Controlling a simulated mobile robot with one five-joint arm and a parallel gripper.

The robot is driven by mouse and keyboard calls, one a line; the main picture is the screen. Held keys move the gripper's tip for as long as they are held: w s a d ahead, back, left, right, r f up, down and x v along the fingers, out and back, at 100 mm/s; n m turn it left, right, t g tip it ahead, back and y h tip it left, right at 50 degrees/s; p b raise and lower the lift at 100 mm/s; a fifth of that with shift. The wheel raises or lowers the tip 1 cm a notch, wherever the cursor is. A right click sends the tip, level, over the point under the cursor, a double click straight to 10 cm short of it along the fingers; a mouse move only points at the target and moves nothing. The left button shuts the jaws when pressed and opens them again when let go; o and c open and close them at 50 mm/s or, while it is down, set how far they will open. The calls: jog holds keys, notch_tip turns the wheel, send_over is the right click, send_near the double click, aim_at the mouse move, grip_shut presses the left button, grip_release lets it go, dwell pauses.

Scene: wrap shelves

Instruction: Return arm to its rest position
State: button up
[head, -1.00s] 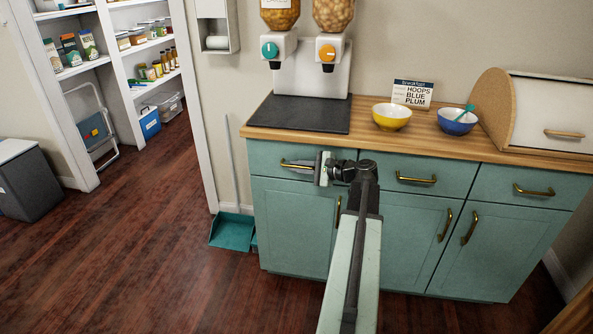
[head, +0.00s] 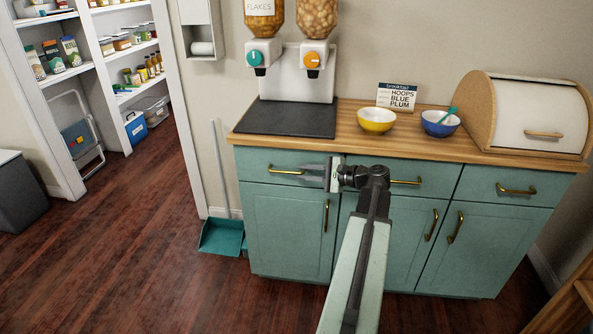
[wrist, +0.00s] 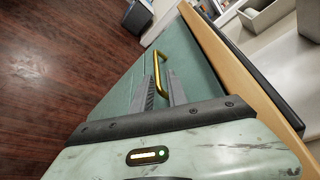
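My arm reaches forward from the bottom of the head view, in front of the teal cabinet (head: 285,230). My gripper (head: 308,172) points left across the drawer fronts, close to the right end of the left drawer's brass handle (head: 284,171). In the wrist view its two grey fingers (wrist: 162,88) stand apart with a gap between them, and the brass handle (wrist: 157,62) shows beyond and between them. I see nothing held. Whether a finger touches the handle cannot be told.
The wooden counter (head: 350,140) above holds a cereal dispenser (head: 297,75), a yellow bowl (head: 376,121), a blue bowl (head: 439,124), a menu sign (head: 397,96) and a bread box (head: 540,112). A teal dustpan (head: 221,237) stands left of the cabinet. The floor (head: 120,250) at left is clear.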

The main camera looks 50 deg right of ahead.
dwell(0.4)
jog(key=w+a+n+g+y, duration=0.2)
jog(key=w+a+n+y, duration=0.2)
jog(key=w+a, duration=1.05)
jog(key=w+a+f+n+g+y, duration=0.1)
jog(key=w+a+f+n+g, duration=0.1)
jog(key=a, duration=0.9)
jog(key=w+a+f+n+g+y, duration=0.2)
jog(key=a+f+g, duration=0.1)
jog(key=a, duration=0.9)
jog(key=s+a+f+n+g+h, duration=0.1)
jog(key=a+f+n+g, duration=0.15)
jog(key=a, duration=0.55)
jog(key=s+a+f+n+g+h, duration=0.1)
jog(key=a+f+n+g, duration=0.2)
jog(key=a, duration=0.6)
jog(key=s+a+f+n+g+h, duration=0.2)
jog(key=s+a+f+n+h, duration=0.2)
jog(key=s+f+n+h, duration=0.25)
jog(key=s+d+f+n+h, duration=0.1)
jog(key=s+d+f+h, duration=0.15)
jog(key=d, duration=0.45)
notch_tip(320, 180, up, 30)
jog(key=p, duration=2.9)
jog(key=shift+s+a+n+g, duration=0.15)
jog(key=shift+a+n+g, duration=0.05)
jog(key=shift+n+g, duration=0.2)
